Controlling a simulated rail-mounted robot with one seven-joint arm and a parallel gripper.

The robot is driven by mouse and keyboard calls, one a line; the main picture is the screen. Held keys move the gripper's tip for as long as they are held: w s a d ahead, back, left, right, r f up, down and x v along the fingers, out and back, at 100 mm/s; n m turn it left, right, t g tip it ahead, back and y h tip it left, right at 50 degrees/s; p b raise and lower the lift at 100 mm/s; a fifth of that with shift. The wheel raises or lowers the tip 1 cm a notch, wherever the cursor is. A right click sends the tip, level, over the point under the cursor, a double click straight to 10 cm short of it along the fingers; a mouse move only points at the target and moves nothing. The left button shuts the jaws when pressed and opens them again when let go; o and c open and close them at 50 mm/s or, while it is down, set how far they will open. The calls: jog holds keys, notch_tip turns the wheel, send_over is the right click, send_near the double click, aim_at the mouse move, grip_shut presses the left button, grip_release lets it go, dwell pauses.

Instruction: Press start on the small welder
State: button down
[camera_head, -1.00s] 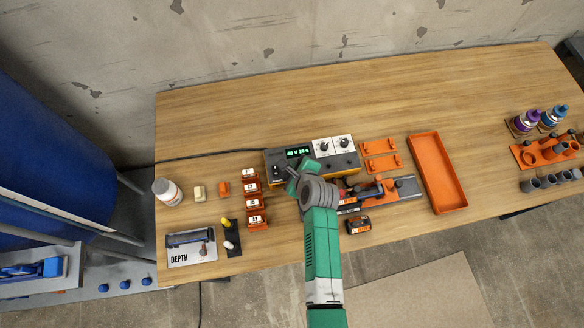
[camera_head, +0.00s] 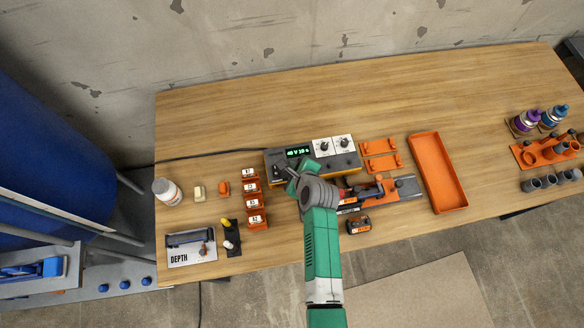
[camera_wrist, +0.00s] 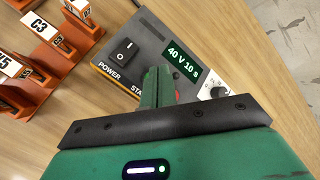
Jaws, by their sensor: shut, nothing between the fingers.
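The small welder (camera_head: 350,158) is a grey and orange box on the bench, with a lit display and two knobs on white panels. In the wrist view the welder's display (camera_wrist: 185,61) reads 40 V 10 s. A black rocker switch (camera_wrist: 125,50) marked POWER is left of my fingers. A label beginning "STA" is partly covered by my gripper, and the start button is hidden behind the fingers. A bit of red shows just right of them. My gripper (camera_wrist: 158,76) is shut and empty, its tips low over the welder's front panel; I cannot tell whether they touch.
Orange tag holders (camera_head: 252,199) stand left of the welder. An orange clamp rig (camera_head: 405,187) and battery (camera_head: 358,225) lie right of my arm. An orange tray (camera_head: 438,172) is farther right. A black cable (camera_head: 205,156) runs left from the welder. The bench behind is clear.

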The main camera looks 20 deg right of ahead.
jog(key=shift+f, duration=0.7)
dwell(0.5)
jog(key=shift+r, duration=0.1)
jog(key=shift+r+p, duration=0.75)
jog(key=shift+r, duration=0.05)
notch_tip(320, 180, up, 5)
jog(key=p, duration=0.5)
jog(key=shift+r, duration=0.1)
dwell(0.7)
